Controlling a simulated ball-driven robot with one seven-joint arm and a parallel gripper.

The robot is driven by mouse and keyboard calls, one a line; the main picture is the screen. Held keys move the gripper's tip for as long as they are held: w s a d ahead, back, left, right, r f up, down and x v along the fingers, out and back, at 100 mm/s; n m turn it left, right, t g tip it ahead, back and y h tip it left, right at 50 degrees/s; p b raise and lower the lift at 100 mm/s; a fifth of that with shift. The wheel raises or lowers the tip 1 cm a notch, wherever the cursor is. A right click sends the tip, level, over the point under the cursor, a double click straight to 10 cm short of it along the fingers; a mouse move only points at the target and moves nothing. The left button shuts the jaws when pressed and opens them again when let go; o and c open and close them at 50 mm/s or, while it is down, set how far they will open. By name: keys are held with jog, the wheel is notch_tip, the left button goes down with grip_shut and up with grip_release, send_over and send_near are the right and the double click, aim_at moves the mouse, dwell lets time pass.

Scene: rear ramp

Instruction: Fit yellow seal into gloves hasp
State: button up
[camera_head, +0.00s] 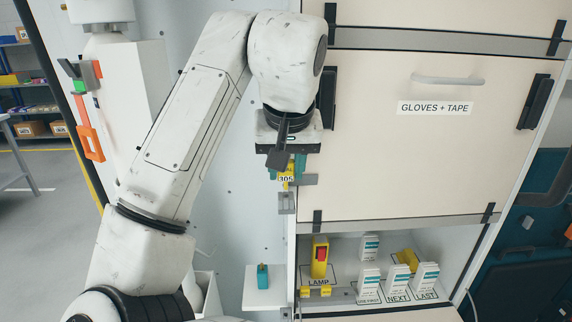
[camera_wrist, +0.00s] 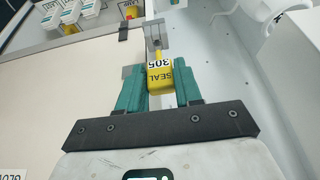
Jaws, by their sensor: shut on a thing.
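The yellow seal, marked 305 and SEAL, shows in the wrist view (camera_wrist: 160,80) between the green fingers of my gripper (camera_wrist: 159,75). My gripper is shut on it, and the seal's far end points at a grey metal hasp (camera_wrist: 154,34). In the head view my gripper (camera_head: 285,168) is at the left edge of the GLOVES + TAPE door (camera_head: 400,130), with the seal (camera_head: 287,179) partly hidden. The hasp (camera_head: 286,203) is just below the seal there. I cannot tell whether seal and hasp touch.
Below the door an open shelf holds a yellow lamp (camera_head: 320,258) and several white boxes (camera_head: 369,279). A small white ledge (camera_head: 265,299) with a teal item (camera_head: 262,276) juts out at lower left. A grey plate (camera_head: 306,180) sits beside the seal on the door edge.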

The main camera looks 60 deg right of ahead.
aim_at(286, 188)
jog(key=shift+p, duration=0.4)
jog(key=shift+f+b, duration=0.7)
jog(key=shift+f, duration=0.85)
jog(key=o, duration=1.1)
jog(key=shift+c, duration=0.2)
jog(key=v, duration=1)
jog(key=shift+a+r, duration=0.15)
jog(key=shift+r, duration=0.15)
jog(key=shift+s, duration=0.15)
